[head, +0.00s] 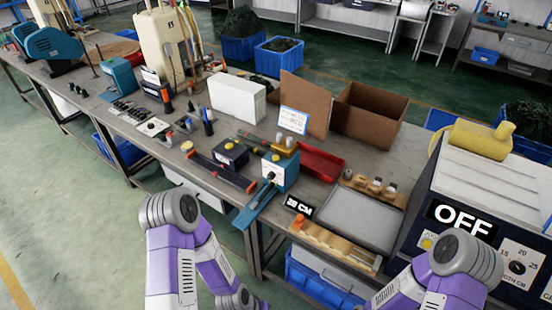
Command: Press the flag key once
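No key with a readable "flag" label shows. A dark machine (464,185) at the right has a black display reading OFF (460,220). A yellow button (428,243) sits below the display's left end; its marking is too small to read. A small dark box (231,158) with a yellow top button (230,146) stands mid-bench. My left arm comes up at the lower left and my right arm at the lower right, in front of the machine's lower left part. Neither gripper shows, and neither arm is seen touching a button.
A blue device (281,172) and a small display reading 28 CM (299,207) stand on the bench. A grey tray (357,218), a red bin (320,163) and a cardboard box (368,114) are nearby. A blue crate (318,284) is under the bench. Green floor lies open at left.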

